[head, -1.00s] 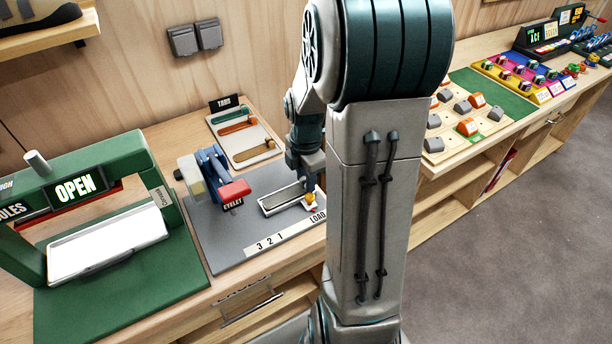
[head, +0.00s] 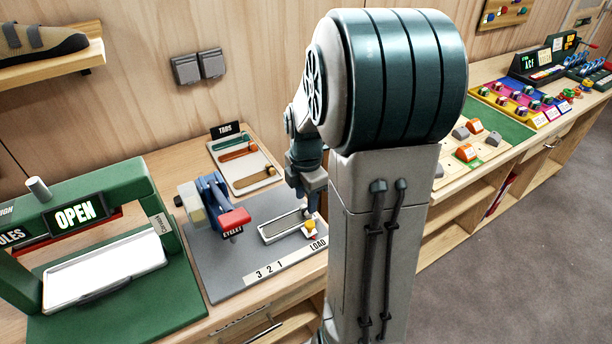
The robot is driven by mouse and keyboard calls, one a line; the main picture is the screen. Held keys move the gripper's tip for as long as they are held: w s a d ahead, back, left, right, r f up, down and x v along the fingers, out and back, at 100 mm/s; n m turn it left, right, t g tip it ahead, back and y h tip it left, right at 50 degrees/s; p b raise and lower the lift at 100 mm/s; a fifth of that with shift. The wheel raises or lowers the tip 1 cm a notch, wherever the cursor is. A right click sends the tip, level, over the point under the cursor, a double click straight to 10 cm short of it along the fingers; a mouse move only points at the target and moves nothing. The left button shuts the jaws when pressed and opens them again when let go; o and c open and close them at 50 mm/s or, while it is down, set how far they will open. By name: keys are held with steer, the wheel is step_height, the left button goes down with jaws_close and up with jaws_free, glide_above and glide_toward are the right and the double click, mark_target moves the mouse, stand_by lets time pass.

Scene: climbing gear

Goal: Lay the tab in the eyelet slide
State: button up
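The eyelet slide (head: 283,229) is a pale, narrow tray with a dark grey bed, lying on the grey base plate by the LOAD mark. A small yellow piece (head: 310,226) is at its right end. The eyelet press (head: 233,218), with blue arms and a red head, stands left of the slide. Behind it, the TABS tray (head: 262,185) holds a green tab (head: 232,143), an orange tab (head: 238,152) and a tan tab (head: 252,179). My gripper (head: 310,208) points down at the slide's right end. Its fingertips are tiny and partly hidden by my arm, so I cannot tell what it holds.
A green press (head: 110,172) with an OPEN sign and a white tray (head: 104,267) stands at the left. The wall with grey switches (head: 198,67) is behind the bench. My own arm blocks the view right of the slide. Further benches with coloured boards (head: 520,103) run right.

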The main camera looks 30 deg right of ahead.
step_height(320, 180, up, 8)
steer(key=s+a+r+m+t, duration=0.1)
steer(key=s+a+m+t, duration=0.2)
steer(key=s+a+m, duration=0.9)
steer(key=m, duration=0.6)
steer(key=shift+s, duration=0.35)
steer(key=shift+r, duration=0.1)
